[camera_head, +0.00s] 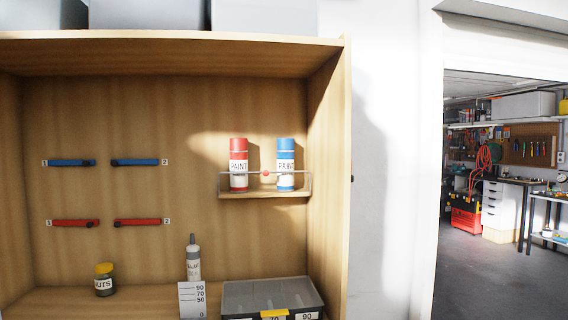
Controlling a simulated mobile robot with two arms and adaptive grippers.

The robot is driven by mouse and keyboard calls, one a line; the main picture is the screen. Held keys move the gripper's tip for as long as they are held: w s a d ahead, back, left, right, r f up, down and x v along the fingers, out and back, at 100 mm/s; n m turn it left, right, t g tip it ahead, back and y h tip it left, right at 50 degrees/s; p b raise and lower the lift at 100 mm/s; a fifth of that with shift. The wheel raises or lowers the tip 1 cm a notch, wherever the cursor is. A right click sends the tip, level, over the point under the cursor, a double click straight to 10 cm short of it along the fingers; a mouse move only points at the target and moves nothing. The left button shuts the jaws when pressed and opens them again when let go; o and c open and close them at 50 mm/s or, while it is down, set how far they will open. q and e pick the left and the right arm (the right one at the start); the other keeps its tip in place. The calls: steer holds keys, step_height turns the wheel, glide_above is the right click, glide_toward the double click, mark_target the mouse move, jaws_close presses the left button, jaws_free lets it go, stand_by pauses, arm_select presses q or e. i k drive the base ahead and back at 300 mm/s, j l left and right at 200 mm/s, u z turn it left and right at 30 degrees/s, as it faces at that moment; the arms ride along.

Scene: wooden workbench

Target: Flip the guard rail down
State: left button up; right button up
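A red paint can (238,155) and a blue paint can (285,155) stand upright on this shelf, and the bar crosses in front of both. Neither of my grippers shows in the head view.
The wooden cabinet (345,170) also holds two blue and two red handles on its back wall. A jar (105,281), a bottle (193,262), a white scale card (191,301) and a dark organizer case (271,296) stand below. An open doorway is at right.

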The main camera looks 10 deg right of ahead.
mark_target(265, 172)
steer(key=i+j, duration=0.3)
steer(key=i, duration=0.15)
steer(key=i+j, duration=0.25)
steer(key=i, duration=0.2)
steer(key=z, duration=0.05)
